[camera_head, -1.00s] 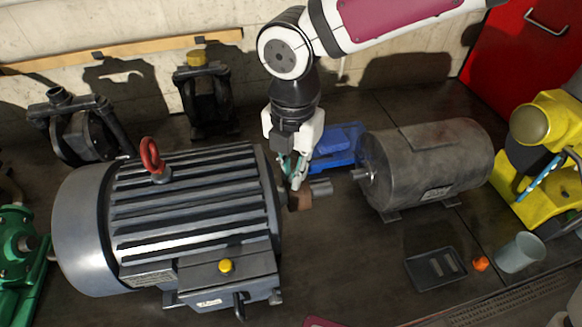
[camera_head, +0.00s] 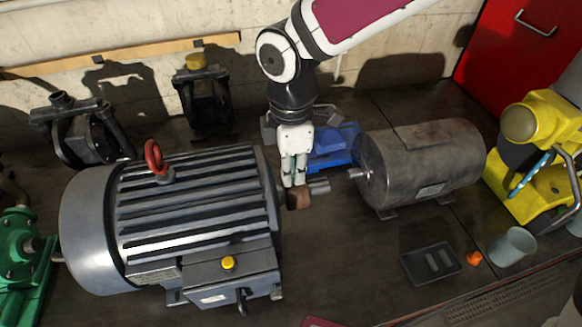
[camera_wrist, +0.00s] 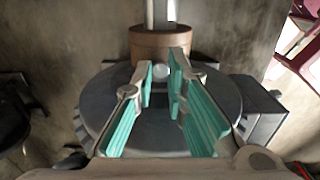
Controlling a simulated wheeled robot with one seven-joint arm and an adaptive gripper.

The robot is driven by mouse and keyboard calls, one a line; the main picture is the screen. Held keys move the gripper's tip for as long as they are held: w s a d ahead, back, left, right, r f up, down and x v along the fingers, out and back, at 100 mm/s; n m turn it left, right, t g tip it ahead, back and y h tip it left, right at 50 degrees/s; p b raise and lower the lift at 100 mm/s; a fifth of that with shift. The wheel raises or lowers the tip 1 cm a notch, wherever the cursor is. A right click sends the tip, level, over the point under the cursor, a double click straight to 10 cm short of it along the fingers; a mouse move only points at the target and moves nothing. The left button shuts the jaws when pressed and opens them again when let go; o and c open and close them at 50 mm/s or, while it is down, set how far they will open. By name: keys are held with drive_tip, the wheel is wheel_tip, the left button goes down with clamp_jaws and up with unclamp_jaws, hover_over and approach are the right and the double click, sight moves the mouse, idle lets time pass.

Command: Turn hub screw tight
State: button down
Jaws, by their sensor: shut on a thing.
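The brown hub (camera_head: 299,199) sits on the shaft (camera_head: 320,187) at the right end of the large grey finned motor (camera_head: 190,215). In the wrist view the hub (camera_wrist: 158,43) is a brown ring at the top centre, around the metal shaft (camera_wrist: 158,12). The hub screw (camera_wrist: 161,71) shows as a small pale round head at the hub's near edge, between the teal-padded fingertips. My gripper (camera_head: 294,184) points down onto the hub from above. It is shut on the screw. In the head view the screw is hidden behind the fingers.
A grey cylindrical motor (camera_head: 425,165) stands close to the right of my gripper. A blue vise (camera_head: 335,145) is behind. A black tray (camera_head: 431,263) and a grey cup (camera_head: 511,247) are at front right. The red lifting ring (camera_head: 154,156) rises from the large motor.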

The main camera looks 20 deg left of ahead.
drive_tip(key=shift+a+r+m, duration=0.1)
drive_tip(key=shift+m, duration=0.5)
drive_tip(key=c, duration=1.8)
unclamp_jaws()
drive_tip(key=shift+c, duration=0.2)
wheel_tip(320, 180, up, 12)
